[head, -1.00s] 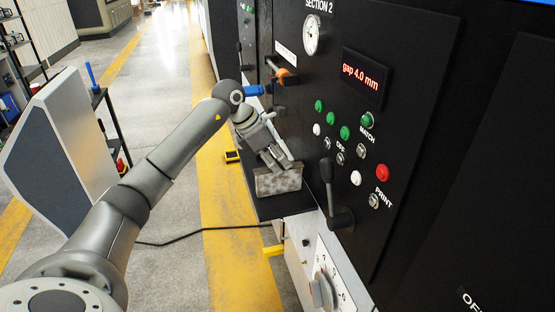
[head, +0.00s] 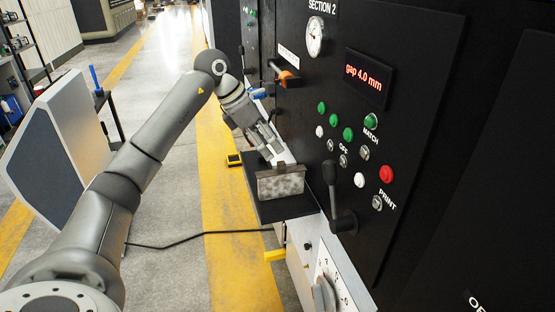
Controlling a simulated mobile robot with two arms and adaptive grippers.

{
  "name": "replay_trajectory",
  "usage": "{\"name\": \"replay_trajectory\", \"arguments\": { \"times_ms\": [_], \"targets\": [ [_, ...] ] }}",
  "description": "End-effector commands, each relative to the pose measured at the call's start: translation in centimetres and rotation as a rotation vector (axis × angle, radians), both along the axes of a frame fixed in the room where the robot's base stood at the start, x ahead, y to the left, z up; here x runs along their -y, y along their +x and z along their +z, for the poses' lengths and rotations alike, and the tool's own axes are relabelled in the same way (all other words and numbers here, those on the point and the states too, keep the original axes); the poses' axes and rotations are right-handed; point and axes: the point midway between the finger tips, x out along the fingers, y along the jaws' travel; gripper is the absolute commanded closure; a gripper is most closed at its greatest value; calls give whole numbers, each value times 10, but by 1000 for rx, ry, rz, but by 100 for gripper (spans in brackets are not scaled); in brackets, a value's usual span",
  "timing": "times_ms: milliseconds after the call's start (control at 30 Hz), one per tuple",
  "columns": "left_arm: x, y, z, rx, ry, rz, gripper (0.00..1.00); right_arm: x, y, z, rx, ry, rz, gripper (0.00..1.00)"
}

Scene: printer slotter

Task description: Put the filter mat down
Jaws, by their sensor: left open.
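The filter mat (head: 281,184) is a mottled grey-brown block with a dark top edge. It stands upright on a black shelf (head: 262,211) at the side of the machine. My left gripper (head: 276,152) is open and empty, a little behind and above the mat, and appears apart from it. My right gripper is not in view.
The black machine panel (head: 420,130) rises close on the right, with buttons, a gauge and a red display reading "gap 4.0 mm". A black lever (head: 335,195) sticks out near the mat. A grey cabinet (head: 60,150) stands at left; the floor between is mostly clear.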

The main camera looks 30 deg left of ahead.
Motion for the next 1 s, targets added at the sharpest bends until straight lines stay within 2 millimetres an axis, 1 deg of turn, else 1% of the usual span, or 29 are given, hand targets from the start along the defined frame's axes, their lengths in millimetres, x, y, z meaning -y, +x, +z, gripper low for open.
{"name": "replay_trajectory", "arguments": {
  "times_ms": [33,100,200,333,500,1000],
  "targets": [
    [-5,-3,9,6,2,3,54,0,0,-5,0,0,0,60],
    [-9,-9,21,5,1,2,54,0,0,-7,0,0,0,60],
    [-13,-14,34,3,1,1,54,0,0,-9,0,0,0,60],
    [-16,-19,44,0,0,0,54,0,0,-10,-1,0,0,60],
    [-18,-21,48,-1,1,0,54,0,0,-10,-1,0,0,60],
    [-18,-21,48,0,0,0,54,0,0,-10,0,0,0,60]
  ]
}}
